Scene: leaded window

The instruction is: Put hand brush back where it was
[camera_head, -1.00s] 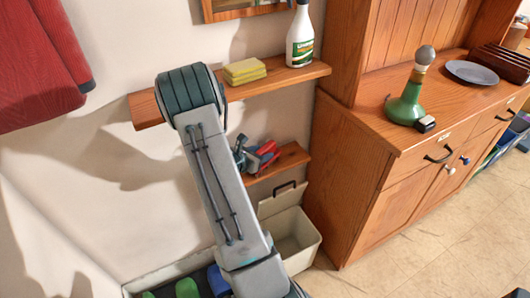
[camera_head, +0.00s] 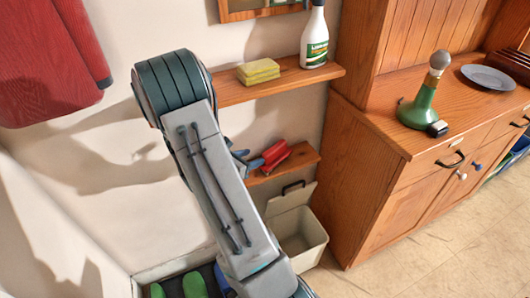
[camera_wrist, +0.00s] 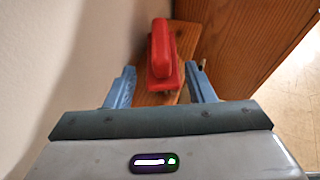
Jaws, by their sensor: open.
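The red hand brush (camera_head: 275,154) rests on the small lower wooden shelf (camera_head: 302,160) in the head view. It also shows upright in the middle of the wrist view (camera_wrist: 161,45), on the wood beside the pale wall. My gripper (camera_wrist: 162,78) is open, with one blue finger to each side of the brush's near end. The fingers hold nothing and show gaps on both sides. In the head view my gripper (camera_head: 252,160) is partly hidden behind my arm, just left of the brush.
The upper shelf (camera_head: 291,77) carries a yellow sponge (camera_head: 258,71) and a white spray bottle (camera_head: 315,38). An open cream bin (camera_head: 303,238) stands below. A wooden cabinet (camera_head: 352,150) stands close on the right. A red cloth (camera_head: 50,65) hangs at the left.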

